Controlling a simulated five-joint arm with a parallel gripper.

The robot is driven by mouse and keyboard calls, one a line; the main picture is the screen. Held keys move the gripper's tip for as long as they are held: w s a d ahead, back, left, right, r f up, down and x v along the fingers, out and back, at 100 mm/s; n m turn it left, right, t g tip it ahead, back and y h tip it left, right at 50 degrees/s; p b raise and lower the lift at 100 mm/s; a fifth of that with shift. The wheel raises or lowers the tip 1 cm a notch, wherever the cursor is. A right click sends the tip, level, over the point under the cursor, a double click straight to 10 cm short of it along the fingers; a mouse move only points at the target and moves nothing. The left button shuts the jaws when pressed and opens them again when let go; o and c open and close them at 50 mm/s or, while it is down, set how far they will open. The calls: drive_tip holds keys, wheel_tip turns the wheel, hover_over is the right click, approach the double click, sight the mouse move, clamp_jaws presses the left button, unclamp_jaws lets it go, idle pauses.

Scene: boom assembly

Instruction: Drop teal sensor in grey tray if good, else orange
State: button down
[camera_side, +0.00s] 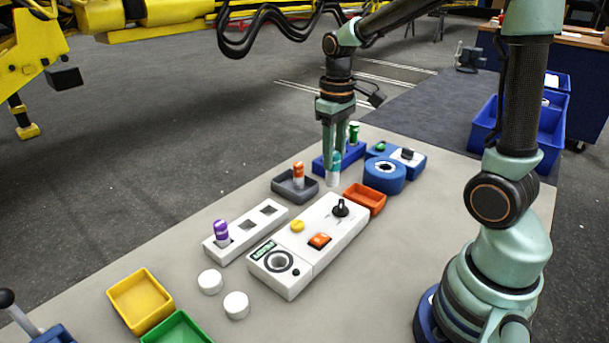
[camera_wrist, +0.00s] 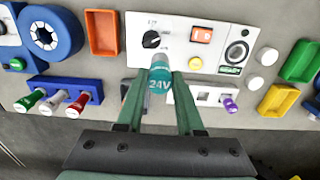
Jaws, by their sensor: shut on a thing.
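My gripper (camera_side: 334,154) is shut on the teal sensor (camera_side: 333,174), a teal and white cylinder. It hangs roughly upright, in front of the blue rack in the side view. In the wrist view the sensor (camera_wrist: 160,82) shows "24V" between the fingers (camera_wrist: 160,92). The grey tray (camera_side: 283,196) is left of the sensor and holds an orange-and-white sensor (camera_side: 298,172). In the wrist view my gripper mostly hides this tray. The orange tray (camera_side: 372,208) is empty, right of the sensor. The white tester (camera_side: 310,247) has a round socket (camera_side: 280,262), empty, and a green-lit display (camera_side: 263,250), its text unclear.
The blue rack (camera_side: 321,168) holds several sensors. A white slotted block (camera_side: 246,232) holds a purple sensor (camera_side: 221,231). A blue round fixture (camera_side: 383,177) stands beside the orange tray. White discs, a yellow tray (camera_side: 113,288) and a green tray (camera_side: 178,330) are at front left.

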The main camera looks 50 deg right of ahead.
drive_tip(key=s+d+f, duration=0.1)
drive_tip(key=d, duration=1.4)
wheel_tip(320, 180, down, 6)
drive_tip(key=shift+s, duration=0.25)
drive_tip(key=shift+f, duration=0.1)
drive_tip(key=shift+c, duration=2.3)
unclamp_jaws()
wheel_tip(320, 180, up, 12)
